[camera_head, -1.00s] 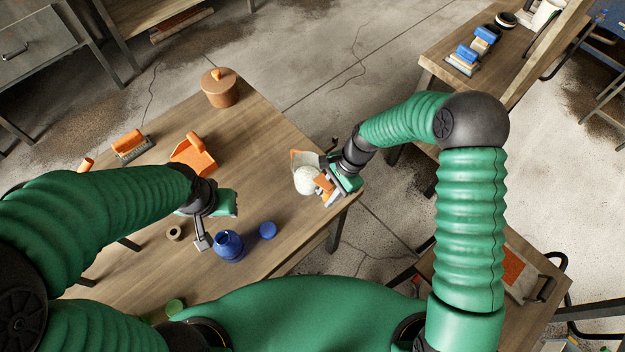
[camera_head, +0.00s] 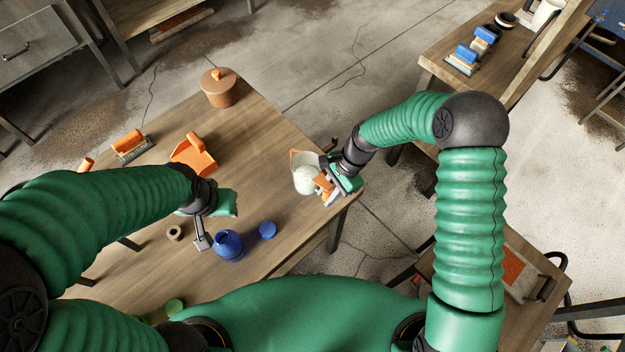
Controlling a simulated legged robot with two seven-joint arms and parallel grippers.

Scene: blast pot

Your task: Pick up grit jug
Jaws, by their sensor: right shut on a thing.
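The grit jug (camera_head: 305,180), pale with orange parts, is at the right edge of the wooden table. My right gripper (camera_head: 326,190) is shut on it from its right side, at an orange part that looks like the handle. The gripper hides part of the jug, and I cannot tell whether its base touches the table. My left gripper (camera_head: 203,240) is over the table's left half, beside a blue jar, away from the grit jug. Its finger gap does not show clearly.
On the table (camera_head: 265,120) are a lidded brown pot (camera_head: 218,90), an orange scoop (camera_head: 195,155), an orange-backed brush (camera_head: 131,146), a blue jar (camera_head: 229,246) and a blue lid (camera_head: 267,230). A second table (camera_head: 440,60) stands at upper right. The first table's middle is fairly clear.

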